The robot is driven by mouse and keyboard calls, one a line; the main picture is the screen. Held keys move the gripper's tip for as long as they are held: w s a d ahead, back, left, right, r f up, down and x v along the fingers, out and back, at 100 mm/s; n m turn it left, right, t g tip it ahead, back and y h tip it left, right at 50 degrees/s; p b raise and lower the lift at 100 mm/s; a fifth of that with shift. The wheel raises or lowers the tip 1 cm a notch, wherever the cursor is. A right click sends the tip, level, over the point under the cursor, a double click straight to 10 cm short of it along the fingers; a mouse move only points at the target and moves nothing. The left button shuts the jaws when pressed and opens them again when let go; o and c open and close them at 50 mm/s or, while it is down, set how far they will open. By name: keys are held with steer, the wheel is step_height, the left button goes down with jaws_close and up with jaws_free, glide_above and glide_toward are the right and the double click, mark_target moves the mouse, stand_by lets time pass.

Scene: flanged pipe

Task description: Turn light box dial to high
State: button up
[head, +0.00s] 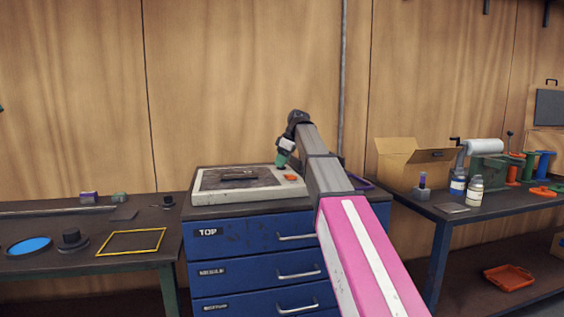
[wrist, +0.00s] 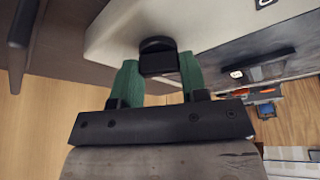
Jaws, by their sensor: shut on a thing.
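The light box (head: 232,197) is a pale, worn box with a grey panel, on top of the blue drawer cabinet. Its front right corner carries an orange piece (head: 291,177). My gripper (head: 283,161) reaches down to the box's right side, with green fingers. In the wrist view, the pale box body (wrist: 108,30) fills the top. A black dial (wrist: 157,56) sits between the green fingers of my gripper (wrist: 158,70), which are shut on it. The dial's setting and any marks around it cannot be read. The dial is hidden in the head view.
The blue cabinet (head: 250,240) has labelled drawers with handles. A left bench holds a blue disc (head: 29,246) and a yellow frame (head: 131,242). A right bench holds a cardboard box (head: 408,168) and bottles (head: 475,190). A dark flat object (head: 239,175) lies on the light box.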

steer(key=m, duration=0.2)
steer(key=m+t+h, duration=0.1)
steer(key=m, duration=0.1)
steer(key=shift+s+t, duration=0.1)
steer(key=shift+t, duration=0.2)
steer(key=m+t+h, duration=0.1)
steer(key=m, duration=0.3)
steer(key=shift+a+m, duration=0.1)
steer(key=shift+m, duration=0.3)
steer(key=m+h, duration=0.1)
steer(key=m, duration=0.1)
steer(key=m+h, duration=0.1)
steer(key=m, duration=0.1)
steer(key=shift+m+t, duration=0.3)
steer(key=m, duration=0.2)
steer(key=m+h, duration=0.1)
steer(key=m, duration=0.1)
steer(key=shift+a+h, duration=0.1)
steer(key=shift+h, duration=0.2)
steer(key=shift+m, duration=0.4)
steer(key=o, duration=0.9)
steer(key=v, duration=1)
steer(key=shift+a+r, duration=0.2)
steer(key=shift+r, duration=0.2)
